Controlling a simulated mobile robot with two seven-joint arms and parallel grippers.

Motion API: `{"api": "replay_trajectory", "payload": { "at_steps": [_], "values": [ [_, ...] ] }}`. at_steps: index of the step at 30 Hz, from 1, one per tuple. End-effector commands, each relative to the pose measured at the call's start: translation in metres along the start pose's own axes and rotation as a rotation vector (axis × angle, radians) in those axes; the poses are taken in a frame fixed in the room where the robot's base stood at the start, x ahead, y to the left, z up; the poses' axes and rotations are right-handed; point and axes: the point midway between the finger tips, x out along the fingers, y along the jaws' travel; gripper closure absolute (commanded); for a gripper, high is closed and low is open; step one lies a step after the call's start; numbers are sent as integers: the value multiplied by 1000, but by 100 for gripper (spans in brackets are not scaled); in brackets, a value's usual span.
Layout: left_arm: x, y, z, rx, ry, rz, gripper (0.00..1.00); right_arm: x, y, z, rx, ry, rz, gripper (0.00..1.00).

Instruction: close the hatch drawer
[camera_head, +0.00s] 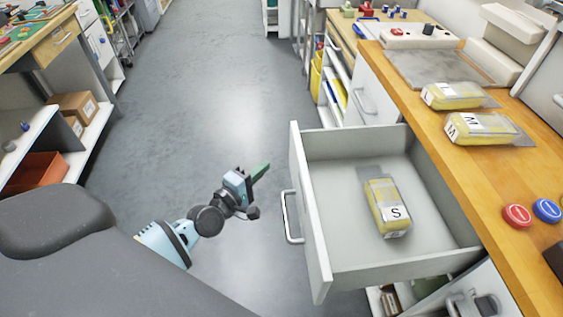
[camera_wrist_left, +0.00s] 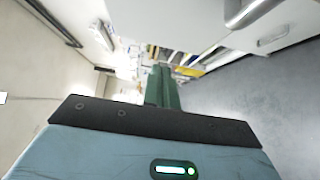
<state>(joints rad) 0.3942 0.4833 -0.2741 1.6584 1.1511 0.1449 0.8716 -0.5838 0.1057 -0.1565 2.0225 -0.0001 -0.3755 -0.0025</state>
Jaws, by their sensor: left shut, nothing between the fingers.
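The hatch drawer (camera_head: 345,258) is pulled out from under the wooden counter in the head view. Its white front has a grey bar handle (camera_head: 291,217) facing my left gripper. A yellow package marked S (camera_head: 386,205) lies inside the drawer. My left gripper (camera_head: 260,172) is shut and empty, in the air to the left of the drawer front and apart from the handle. In the left wrist view its green fingers (camera_wrist_left: 162,88) are together, with a metal bar at the upper right. My right gripper is not in view.
On the wooden counter (camera_head: 455,178) lie yellow packages (camera_head: 484,128), a red button (camera_head: 517,215) and a blue button (camera_head: 546,210). A shelf with cardboard boxes (camera_head: 74,105) stands at the left. The grey floor (camera_head: 200,90) between is clear.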

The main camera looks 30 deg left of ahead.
Motion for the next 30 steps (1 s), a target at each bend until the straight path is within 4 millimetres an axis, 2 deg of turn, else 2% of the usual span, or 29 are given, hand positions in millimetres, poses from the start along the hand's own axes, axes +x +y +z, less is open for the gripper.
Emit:
{"api": "replay_trajectory", "payload": {
  "at_steps": [4, 12, 30],
  "values": [
    [26, 1, 0, 1, 0, 2, 100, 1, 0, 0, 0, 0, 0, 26],
    [48, 1, 23, -2, 0, 1, 100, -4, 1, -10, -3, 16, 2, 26],
    [51, 0, 31, 0, 0, 0, 100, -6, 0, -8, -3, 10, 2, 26]
  ]
}}
